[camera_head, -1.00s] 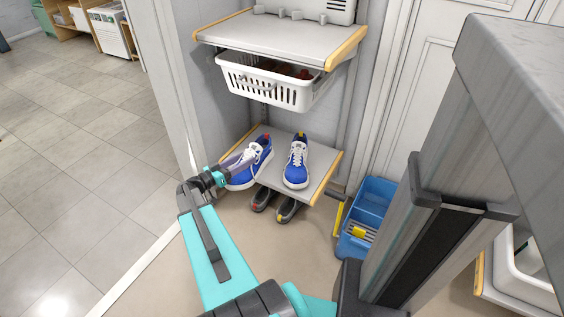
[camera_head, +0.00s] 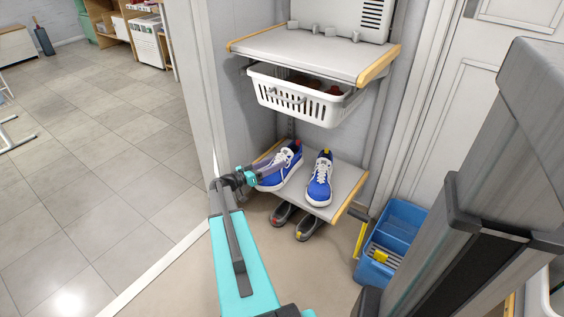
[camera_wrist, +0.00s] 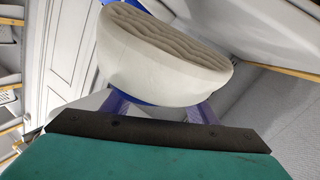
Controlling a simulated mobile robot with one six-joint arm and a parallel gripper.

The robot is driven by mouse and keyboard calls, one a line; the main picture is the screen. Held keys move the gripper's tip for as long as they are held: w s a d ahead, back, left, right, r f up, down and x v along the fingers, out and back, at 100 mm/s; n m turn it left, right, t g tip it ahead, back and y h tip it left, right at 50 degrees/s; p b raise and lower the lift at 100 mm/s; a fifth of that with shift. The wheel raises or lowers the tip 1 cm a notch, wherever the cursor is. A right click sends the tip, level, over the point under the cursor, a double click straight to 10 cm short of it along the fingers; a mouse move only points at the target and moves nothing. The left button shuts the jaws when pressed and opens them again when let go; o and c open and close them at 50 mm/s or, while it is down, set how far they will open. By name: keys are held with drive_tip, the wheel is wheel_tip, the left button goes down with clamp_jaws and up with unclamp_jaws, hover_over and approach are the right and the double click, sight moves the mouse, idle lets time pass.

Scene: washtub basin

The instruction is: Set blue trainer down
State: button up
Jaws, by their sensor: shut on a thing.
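My gripper (camera_head: 268,171) is shut on a blue trainer (camera_head: 285,168) with a white sole, white laces and a red heel tab. The trainer is at the left side of the low grey shelf (camera_head: 346,181), its toe towards the front left. In the wrist view its pale ridged sole (camera_wrist: 165,60) fills the upper middle, tilted, between purple fingers. I cannot tell whether it touches the shelf. A second blue trainer (camera_head: 319,182) with a yellow heel tab stands on the shelf just to its right.
Dark shoes (camera_head: 310,228) sit on the floor under the shelf. A white basket (camera_head: 300,98) hangs below the upper shelf (camera_head: 310,55). A blue caddy (camera_head: 397,235) stands on the floor to the right.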

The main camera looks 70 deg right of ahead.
sight(281, 152)
drive_tip(key=d, duration=0.2)
drive_tip(key=d+b, duration=0.1)
drive_tip(key=d, duration=0.2)
drive_tip(key=d+f+b, duration=0.1)
drive_tip(key=d, duration=0.2)
drive_tip(key=shift+w, duration=0.3)
drive_tip(key=shift+d+r, duration=0.15)
drive_tip(key=shift+d, duration=0.35)
drive_tip(key=shift+f+b, duration=1.25)
drive_tip(key=shift+f, duration=0.55)
drive_tip(key=o, duration=1.4)
drive_tip(key=shift+f, duration=0.1)
drive_tip(key=shift+o, duration=0.2)
drive_tip(key=shift+a, duration=0.1)
